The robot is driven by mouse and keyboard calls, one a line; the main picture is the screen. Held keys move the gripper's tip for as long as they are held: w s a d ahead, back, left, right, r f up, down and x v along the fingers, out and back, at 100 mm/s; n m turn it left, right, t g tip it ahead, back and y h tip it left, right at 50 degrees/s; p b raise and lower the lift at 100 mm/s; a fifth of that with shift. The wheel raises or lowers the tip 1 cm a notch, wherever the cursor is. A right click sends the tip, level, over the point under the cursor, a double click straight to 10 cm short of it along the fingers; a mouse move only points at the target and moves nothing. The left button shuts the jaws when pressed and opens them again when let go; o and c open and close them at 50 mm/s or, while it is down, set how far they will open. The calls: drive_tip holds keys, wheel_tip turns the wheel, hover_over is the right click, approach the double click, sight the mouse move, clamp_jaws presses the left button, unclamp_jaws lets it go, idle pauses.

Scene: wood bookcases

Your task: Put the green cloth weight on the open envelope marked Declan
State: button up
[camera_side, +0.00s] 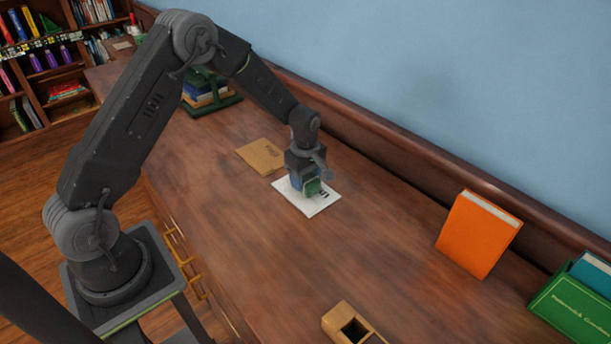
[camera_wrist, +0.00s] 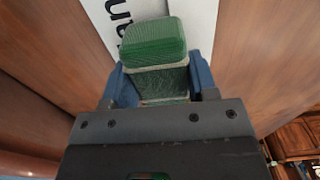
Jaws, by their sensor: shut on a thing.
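The green cloth weight (camera_side: 313,187) is a small padded block, held between the blue fingers of my gripper (camera_side: 304,184). In the wrist view the weight (camera_wrist: 155,42) sticks out past the fingers (camera_wrist: 157,84). A white envelope (camera_side: 304,207) with dark lettering lies on the wooden top directly below the weight. It also shows in the wrist view (camera_wrist: 198,30), where the weight and gripper hide part of its lettering, so I cannot read the name in full. I cannot tell whether the weight touches the envelope. A brown envelope (camera_side: 261,155) with a small marking lies behind and left.
An orange book (camera_side: 479,234) stands at the right, near a green box (camera_side: 575,308) holding a teal book. A small wooden box (camera_side: 343,322) with a dark opening is at the front edge. A green stand with books (camera_side: 212,103) is at the back left. The top between is clear.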

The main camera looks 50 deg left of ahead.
drive_tip(key=shift+f, duration=0.1)
drive_tip(key=o, duration=1.3)
wheel_tip(320, 180, up, 13)
drive_tip(key=s+d+r+m+t, duration=0.3)
drive_tip(key=s+d+r+m, duration=0.2)
drive_tip(key=s+r+m, duration=0.55)
drive_tip(key=shift+s+d+r+m+t, duration=0.6)
drive_tip(key=shift+s+m, duration=0.65)
drive_tip(key=shift+s, duration=1.45)
drive_tip(key=shift+s+d+r+m+t, duration=0.3)
drive_tip(key=shift+s+r+m, duration=0.7)
drive_tip(key=shift+s, duration=1.7)
drive_tip(key=shift+s+d+r+m+t, duration=0.5)
drive_tip(key=shift+s+m, duration=1)
drive_tip(key=shift+s, duration=1.2)
drive_tip(key=shift+f, duration=0.15)
